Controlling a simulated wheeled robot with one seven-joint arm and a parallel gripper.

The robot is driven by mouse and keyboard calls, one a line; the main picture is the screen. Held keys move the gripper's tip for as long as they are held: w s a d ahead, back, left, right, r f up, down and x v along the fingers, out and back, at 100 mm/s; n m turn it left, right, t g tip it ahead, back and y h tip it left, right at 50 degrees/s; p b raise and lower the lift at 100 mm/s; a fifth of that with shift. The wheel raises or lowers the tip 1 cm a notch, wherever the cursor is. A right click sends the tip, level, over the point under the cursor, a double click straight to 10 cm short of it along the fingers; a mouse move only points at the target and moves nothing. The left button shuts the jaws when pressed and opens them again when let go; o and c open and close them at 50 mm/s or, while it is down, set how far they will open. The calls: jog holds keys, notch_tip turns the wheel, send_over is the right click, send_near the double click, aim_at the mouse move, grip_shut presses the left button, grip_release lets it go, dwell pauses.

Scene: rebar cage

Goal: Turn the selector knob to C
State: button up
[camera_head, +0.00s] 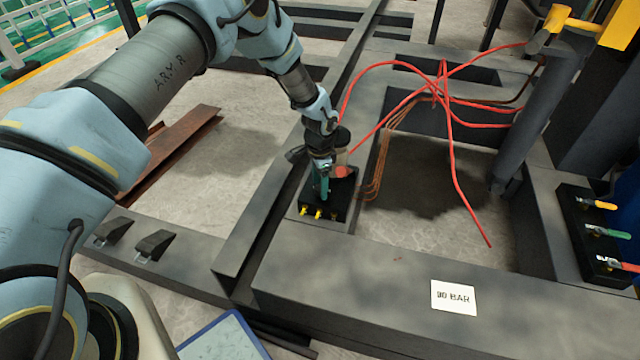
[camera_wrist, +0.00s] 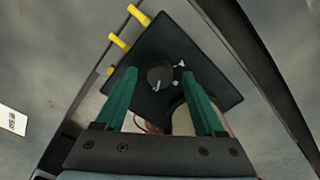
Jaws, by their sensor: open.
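The selector knob (camera_wrist: 160,77) is a round dark knob with a pale pointer line, on top of a black box (camera_wrist: 205,62). In the wrist view it lies between and just beyond the two green fingers of my gripper (camera_wrist: 158,88), which are open and apart from each other. White marks show on the box beside the knob, too small to read. In the head view the black box (camera_head: 342,207) sits on the grey frame, and my gripper (camera_head: 322,190) points down at it and hides the knob. I cannot tell whether the fingers touch the knob.
Yellow fittings (camera_head: 318,213) stick out of the box's near side. Red cables (camera_head: 440,95) arc over the frame behind it. A valve block (camera_head: 590,232) with yellow, green and red handles stands at the right. A white label (camera_head: 453,296) lies on the front beam.

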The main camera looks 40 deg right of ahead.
notch_tip(320, 180, up, 11)
jog(key=shift+f+p, duration=0.2)
jog(key=shift+p, duration=0.1)
dwell(0.5)
